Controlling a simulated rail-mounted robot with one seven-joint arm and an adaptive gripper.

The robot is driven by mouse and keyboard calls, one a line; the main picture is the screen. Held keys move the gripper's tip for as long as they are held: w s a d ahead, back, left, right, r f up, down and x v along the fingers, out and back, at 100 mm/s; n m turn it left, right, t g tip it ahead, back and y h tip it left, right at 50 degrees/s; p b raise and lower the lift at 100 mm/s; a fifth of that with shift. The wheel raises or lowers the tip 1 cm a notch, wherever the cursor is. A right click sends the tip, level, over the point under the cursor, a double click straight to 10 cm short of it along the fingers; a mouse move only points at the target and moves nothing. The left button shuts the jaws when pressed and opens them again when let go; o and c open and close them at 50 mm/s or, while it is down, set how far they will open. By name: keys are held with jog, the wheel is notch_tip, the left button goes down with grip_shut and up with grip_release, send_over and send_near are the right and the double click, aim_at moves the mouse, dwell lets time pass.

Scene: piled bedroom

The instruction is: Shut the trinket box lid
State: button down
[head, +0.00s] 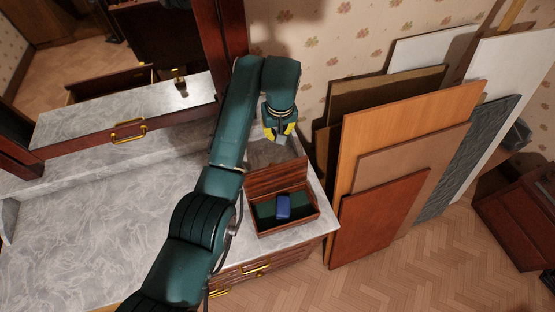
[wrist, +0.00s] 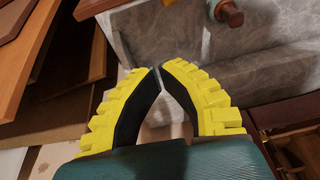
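The trinket box (head: 293,222) is a reddish-brown wooden box with a dark green lining. It sits at the right end of the grey marble dresser top. Its lid (head: 276,177) stands raised along the back side, so the box is open. A small blue object (head: 283,207) lies inside. My gripper (head: 280,138), with yellow fingers, hangs beyond the raised lid, near the wall, apart from the box. In the wrist view my gripper (wrist: 156,70) has its two fingertips together with nothing between them. I cannot clearly make out the box in the wrist view.
Several boards and panels (head: 400,135) lean against the wall right of the dresser. The marble top (head: 90,225) on the left is clear.

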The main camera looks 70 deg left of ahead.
aim_at(274, 174)
jog(key=s+a+f, duration=0.2)
jog(key=a+f, duration=0.1)
jog(key=f, duration=0.8)
jog(key=shift+s+d+r+p, duration=0.1)
jog(key=shift+d+r+p, duration=0.1)
jog(key=shift+d, duration=0.45)
jog(key=shift+w+d+r+p, duration=0.15)
jog(key=shift+d+p, duration=0.1)
jog(key=shift+d, duration=0.4)
jog(key=shift+s+d+r+p, duration=0.15)
jog(key=shift+d+r+p, duration=0.05)
jog(key=shift+d, duration=0.45)
jog(key=shift+d+r, duration=0.1)
jog(key=shift+d+r+y+p, duration=0.15)
jog(key=shift+y+p, duration=0.25)
jog(key=shift+p, duration=0.25)
